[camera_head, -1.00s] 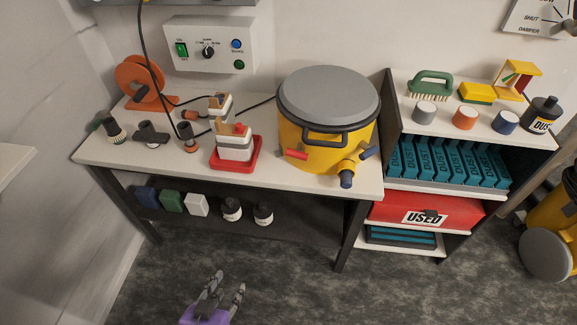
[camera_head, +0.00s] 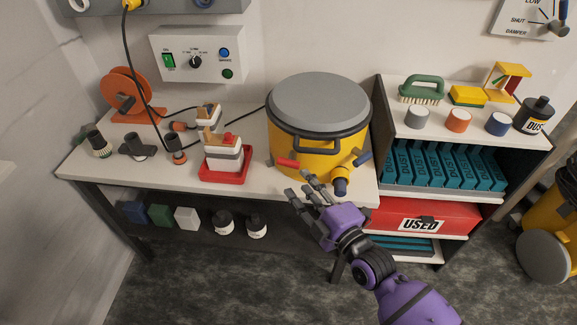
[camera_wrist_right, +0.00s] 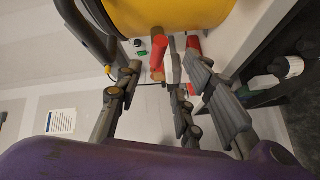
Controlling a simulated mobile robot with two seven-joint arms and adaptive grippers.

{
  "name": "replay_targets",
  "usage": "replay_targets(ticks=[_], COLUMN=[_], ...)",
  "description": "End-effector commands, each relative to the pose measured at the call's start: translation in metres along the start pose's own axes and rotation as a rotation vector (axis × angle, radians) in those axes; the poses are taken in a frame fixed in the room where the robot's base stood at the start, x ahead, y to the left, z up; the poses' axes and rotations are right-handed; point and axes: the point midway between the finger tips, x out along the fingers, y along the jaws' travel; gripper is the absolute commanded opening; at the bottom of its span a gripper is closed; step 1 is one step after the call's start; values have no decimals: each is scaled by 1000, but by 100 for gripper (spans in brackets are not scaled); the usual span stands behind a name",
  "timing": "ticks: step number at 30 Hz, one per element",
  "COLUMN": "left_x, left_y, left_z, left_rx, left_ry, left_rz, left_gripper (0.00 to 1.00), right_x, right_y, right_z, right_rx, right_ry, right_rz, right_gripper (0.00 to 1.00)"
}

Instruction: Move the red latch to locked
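The red latch (camera_head: 287,162) is a short red bar low on the front left of the yellow drum (camera_head: 290,140), pointing left and nearly level. In the right wrist view, the red latch (camera_wrist_right: 159,54) shows between the spread fingers, beyond their tips. My right gripper (camera_head: 308,184) is open and empty, just in front of and below the latch. Its fingers also show spread in the right wrist view (camera_wrist_right: 160,85). I see no clear contact with the latch. My left gripper is not in view.
The shelf unit (camera_head: 372,110) stands close on the right.

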Motion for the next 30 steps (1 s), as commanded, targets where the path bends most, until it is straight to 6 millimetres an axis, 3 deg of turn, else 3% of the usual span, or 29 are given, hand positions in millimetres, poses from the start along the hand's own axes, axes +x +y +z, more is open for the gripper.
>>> replay_targets(ticks=[15,27,30], left_x=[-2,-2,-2], left_y=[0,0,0], left_z=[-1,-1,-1], left_rx=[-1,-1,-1], left_ry=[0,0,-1], left_rz=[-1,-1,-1], left_gripper=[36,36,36], right_x=[70,80,80], right_y=[4,3,4], right_z=[-1,-1,-1], right_rx=[-16,-16,-16], right_ry=[5,5,5], right_rz=[7,6,6], right_gripper=[35,35,24])
